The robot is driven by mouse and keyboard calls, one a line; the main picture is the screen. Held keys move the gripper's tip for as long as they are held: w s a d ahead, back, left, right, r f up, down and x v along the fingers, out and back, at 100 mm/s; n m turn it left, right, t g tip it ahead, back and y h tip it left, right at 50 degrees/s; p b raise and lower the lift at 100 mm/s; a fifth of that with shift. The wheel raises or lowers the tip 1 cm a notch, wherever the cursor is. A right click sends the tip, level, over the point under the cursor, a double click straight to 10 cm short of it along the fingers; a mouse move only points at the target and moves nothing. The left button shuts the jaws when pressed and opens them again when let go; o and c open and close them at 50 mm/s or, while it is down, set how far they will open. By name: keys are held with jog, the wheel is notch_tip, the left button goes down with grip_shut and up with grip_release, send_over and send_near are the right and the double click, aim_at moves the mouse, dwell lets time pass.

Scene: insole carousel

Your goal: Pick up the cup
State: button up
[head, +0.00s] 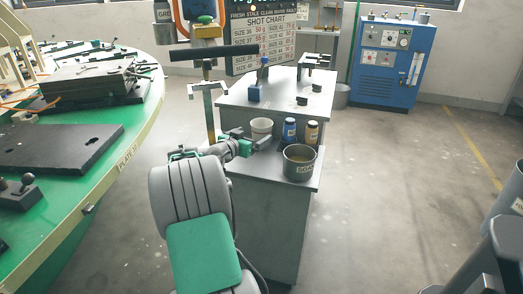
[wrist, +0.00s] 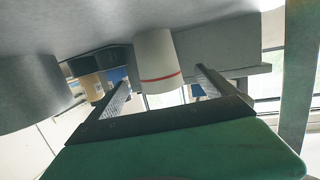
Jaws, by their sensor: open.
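A white cup (head: 261,126) stands on the lower shelf of the grey bench, left of two small jars. In the wrist view the white cup (wrist: 157,62) with a red stripe appears inverted, ahead of the fingers and in line with the gap between them. My gripper (head: 257,141) is open, near the cup on its front side. In the wrist view my gripper (wrist: 163,80) has its two dark fingers apart with nothing held. Whether the fingertips reach past the cup's near side I cannot tell.
A metal pot (head: 299,162) stands to the right near the shelf's front edge. A blue jar (head: 289,131) and a brown jar (head: 312,132) stand right of the cup. The bench's upper level (head: 278,101) rises behind. A green round table (head: 105,178) is at left.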

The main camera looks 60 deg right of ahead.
aim_at(266, 126)
jog(key=d, duration=0.4)
jog(key=d+b, duration=0.1)
jog(key=d, duration=0.2)
jog(key=shift+s+f, duration=0.25)
jog(key=shift+a, duration=0.1)
jog(key=c, duration=1.4)
